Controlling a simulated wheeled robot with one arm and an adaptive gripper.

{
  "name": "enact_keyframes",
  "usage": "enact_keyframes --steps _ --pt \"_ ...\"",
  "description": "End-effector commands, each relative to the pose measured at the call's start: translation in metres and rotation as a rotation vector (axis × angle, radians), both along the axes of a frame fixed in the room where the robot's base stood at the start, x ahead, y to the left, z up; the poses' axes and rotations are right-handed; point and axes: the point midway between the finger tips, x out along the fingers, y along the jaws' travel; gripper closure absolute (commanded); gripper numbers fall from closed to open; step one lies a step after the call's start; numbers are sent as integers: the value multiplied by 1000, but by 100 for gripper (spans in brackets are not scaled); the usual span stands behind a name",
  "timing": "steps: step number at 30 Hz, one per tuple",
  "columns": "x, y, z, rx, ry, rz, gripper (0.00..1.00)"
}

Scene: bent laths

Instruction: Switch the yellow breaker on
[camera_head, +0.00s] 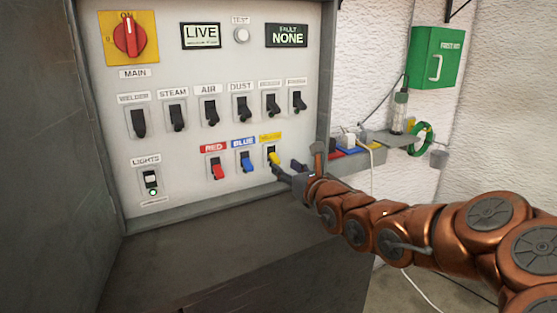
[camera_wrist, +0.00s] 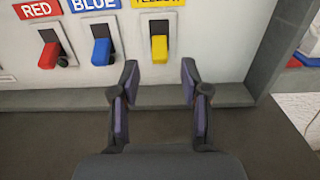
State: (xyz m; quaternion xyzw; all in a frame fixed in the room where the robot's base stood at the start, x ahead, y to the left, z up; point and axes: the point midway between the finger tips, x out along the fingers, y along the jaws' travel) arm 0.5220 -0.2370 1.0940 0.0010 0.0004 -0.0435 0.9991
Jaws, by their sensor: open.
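The yellow breaker (camera_head: 273,159) is a small toggle under a yellow label, at the right end of the lower row on the grey panel. In the wrist view the yellow breaker (camera_wrist: 159,48) hangs downward from its plate, above and between my fingertips. My gripper (camera_head: 289,170) is just right of and below the yellow breaker in the head view. In the wrist view my gripper (camera_wrist: 158,78) is open and empty, its two fingers apart. No contact with the toggle shows. The blue breaker (camera_wrist: 101,52) and red breaker (camera_wrist: 48,55) are to its left, also pointing down.
The panel's bottom ledge (camera_wrist: 225,94) runs below the breakers, and its raised right edge (camera_head: 327,70) stands close by. Black switches (camera_head: 241,108) fill the row above. A shelf with small items (camera_head: 345,158) and a green box (camera_head: 435,57) are at the right.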

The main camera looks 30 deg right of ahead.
Motion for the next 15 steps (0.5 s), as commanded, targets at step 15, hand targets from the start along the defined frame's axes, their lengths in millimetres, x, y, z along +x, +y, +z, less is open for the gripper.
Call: enact_keyframes --steps 15 --pt "43 -4 0 -3 -1 0 54"
